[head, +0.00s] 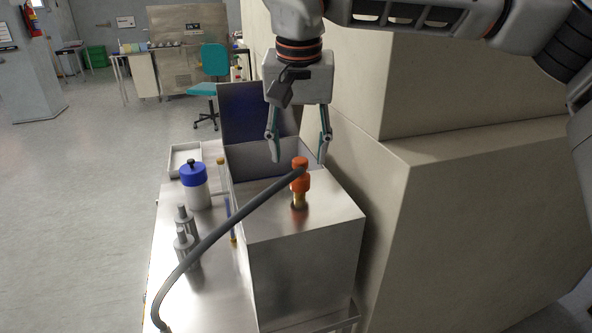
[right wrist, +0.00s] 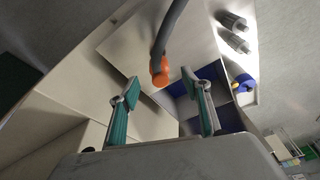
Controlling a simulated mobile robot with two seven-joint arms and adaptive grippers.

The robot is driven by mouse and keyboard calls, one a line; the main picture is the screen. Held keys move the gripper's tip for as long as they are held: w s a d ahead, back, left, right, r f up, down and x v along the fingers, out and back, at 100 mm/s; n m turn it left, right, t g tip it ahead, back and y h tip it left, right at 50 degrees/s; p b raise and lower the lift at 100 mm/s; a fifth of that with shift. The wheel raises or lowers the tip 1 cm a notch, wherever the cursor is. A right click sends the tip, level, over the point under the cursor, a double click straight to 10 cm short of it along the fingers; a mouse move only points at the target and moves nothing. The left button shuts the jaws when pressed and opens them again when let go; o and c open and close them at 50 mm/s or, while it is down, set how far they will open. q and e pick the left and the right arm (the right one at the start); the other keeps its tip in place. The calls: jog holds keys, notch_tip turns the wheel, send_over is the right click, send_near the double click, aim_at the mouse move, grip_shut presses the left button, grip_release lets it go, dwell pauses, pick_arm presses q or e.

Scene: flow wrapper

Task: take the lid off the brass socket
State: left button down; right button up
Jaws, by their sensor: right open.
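The brass socket (head: 299,200) stands upright on the flat metal top of a box. An orange fitting (head: 300,181) sits over it, and a thick grey hose (head: 218,234) runs from the fitting down to the lower left. I cannot make out a separate lid on the socket. My right gripper (head: 298,158) is open and empty, pointing down above and behind the orange fitting. In the right wrist view the orange fitting (right wrist: 159,72) shows between and beyond the open fingers, and the brass is hidden. My left gripper is not in view.
The metal box (head: 305,270) has an open compartment with a raised dark blue flap (head: 245,112) behind. A large beige housing (head: 465,220) closes the right side.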

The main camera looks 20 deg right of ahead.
aim_at(300, 161)
jog(key=shift+w+d+r, duration=0.2)
jog(key=shift+w+d, duration=0.1)
jog(key=shift+d, duration=0.1)
jog(key=shift+x, duration=1.05)
jog(key=x, duration=0.5)
jog(key=shift+w+a, duration=0.1)
jog(key=c, duration=1.4)
grip_shut()
